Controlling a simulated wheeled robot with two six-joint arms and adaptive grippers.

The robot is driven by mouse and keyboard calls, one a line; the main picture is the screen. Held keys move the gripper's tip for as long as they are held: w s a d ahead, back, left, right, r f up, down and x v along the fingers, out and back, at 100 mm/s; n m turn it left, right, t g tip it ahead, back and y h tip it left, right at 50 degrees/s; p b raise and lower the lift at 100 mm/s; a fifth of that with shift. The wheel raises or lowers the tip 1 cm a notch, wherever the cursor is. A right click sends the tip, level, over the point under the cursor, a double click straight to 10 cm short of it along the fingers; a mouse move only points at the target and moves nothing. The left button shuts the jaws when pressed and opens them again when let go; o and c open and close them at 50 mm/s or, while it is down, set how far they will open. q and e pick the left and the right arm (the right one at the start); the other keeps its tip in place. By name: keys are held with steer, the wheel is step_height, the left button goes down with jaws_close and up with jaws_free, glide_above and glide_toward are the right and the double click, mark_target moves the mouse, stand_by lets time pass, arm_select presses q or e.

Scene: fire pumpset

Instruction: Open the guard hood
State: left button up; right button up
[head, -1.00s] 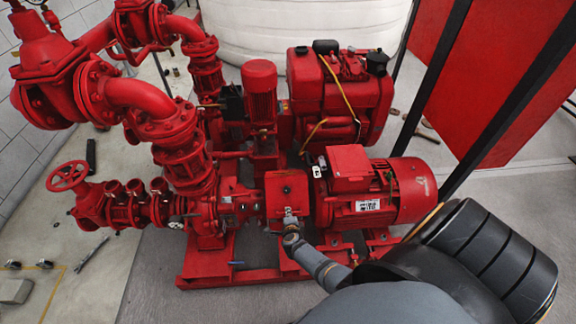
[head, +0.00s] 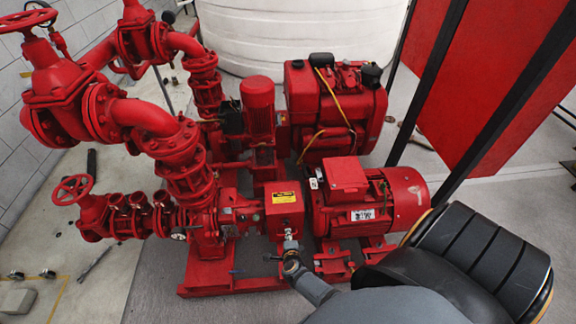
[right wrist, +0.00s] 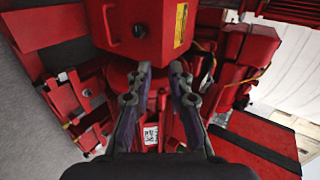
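The guard hood (head: 284,213) is a red box with a yellow label, between the pump and the electric motor in the head view. In the right wrist view the hood (right wrist: 127,14) fills the top middle, with a round knob or hole on one face and the label on the face beside it. My right gripper (head: 290,243) is just below and in front of the hood. In the right wrist view its two fingers (right wrist: 161,70) are apart with nothing between them, and the hood lies beyond their tips. Exact contact is unclear. My left gripper is not in view.
The red motor (head: 375,200) stands right of the hood, and the pump with pipes and a handwheel (head: 72,189) stands left. A red engine (head: 330,108) is behind. A black-framed red panel (head: 490,75) rises at right. Floor in front is clear.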

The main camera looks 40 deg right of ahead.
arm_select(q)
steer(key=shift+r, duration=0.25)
arm_select(e)
steer(key=shift+s+a+r, duration=0.15)
steer(key=shift+s+r, duration=0.1)
steer(key=shift+s, duration=0.05)
